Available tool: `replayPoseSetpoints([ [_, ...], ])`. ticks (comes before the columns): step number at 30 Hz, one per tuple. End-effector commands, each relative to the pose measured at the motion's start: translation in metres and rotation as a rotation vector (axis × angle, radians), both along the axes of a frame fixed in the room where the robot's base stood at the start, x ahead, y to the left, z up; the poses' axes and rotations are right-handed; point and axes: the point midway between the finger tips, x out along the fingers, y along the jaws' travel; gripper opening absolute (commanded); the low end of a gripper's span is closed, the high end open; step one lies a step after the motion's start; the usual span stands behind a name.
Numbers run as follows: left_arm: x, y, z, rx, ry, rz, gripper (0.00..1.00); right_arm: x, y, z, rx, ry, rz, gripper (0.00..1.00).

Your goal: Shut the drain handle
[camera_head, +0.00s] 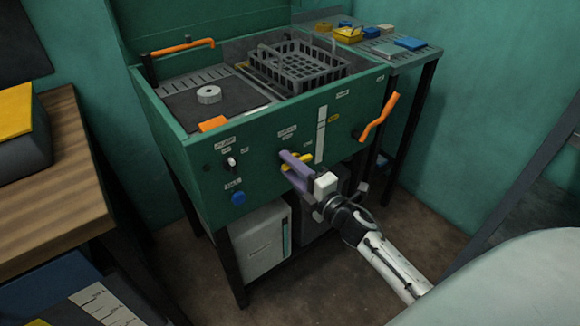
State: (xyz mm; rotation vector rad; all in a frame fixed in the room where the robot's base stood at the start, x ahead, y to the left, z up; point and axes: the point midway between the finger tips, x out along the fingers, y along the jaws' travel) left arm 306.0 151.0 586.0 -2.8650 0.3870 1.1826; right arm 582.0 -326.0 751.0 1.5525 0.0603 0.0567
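The green wash station (262,147) stands in the middle, with small labels and controls on its front panel. A yellow handle (302,158), which looks like the drain handle, sits on the panel below a small label too blurred to read surely. My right gripper (285,164) comes in from the lower right and is at this handle. Its two purple fingers are apart, one above the other, with part of the yellow handle showing between them. I cannot tell whether the fingers touch it. They hide part of the handle and its mount. My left gripper is not in view.
An orange lever (378,117) juts from the panel on the right. A pale container (260,241) stands under the station. A wooden bench (55,180) is at the left.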

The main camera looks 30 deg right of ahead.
Motion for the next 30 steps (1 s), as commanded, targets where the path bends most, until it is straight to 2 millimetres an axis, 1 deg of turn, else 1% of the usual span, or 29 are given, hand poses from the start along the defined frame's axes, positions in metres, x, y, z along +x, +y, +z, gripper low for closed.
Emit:
replayPoseSetpoints([
  [2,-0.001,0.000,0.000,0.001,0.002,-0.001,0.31,-0.002,0.001,0.000,0.001,0.000,0.001,0.31],
  [5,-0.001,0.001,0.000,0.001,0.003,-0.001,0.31,-0.012,0.000,0.000,0.002,0.000,0.002,0.31],
  [15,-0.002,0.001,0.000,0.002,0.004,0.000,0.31,-0.077,-0.006,-0.001,0.001,0.003,-0.001,0.31],
  [18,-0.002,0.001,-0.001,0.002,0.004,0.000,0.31,-0.091,-0.008,-0.001,0.001,0.003,-0.002,0.31],
  [23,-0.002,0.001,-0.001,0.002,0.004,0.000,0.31,-0.102,-0.008,0.000,0.000,0.001,-0.002,0.31],
  [30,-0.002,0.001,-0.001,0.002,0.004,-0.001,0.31,-0.103,-0.009,0.000,0.000,0.000,-0.002,0.31],
])
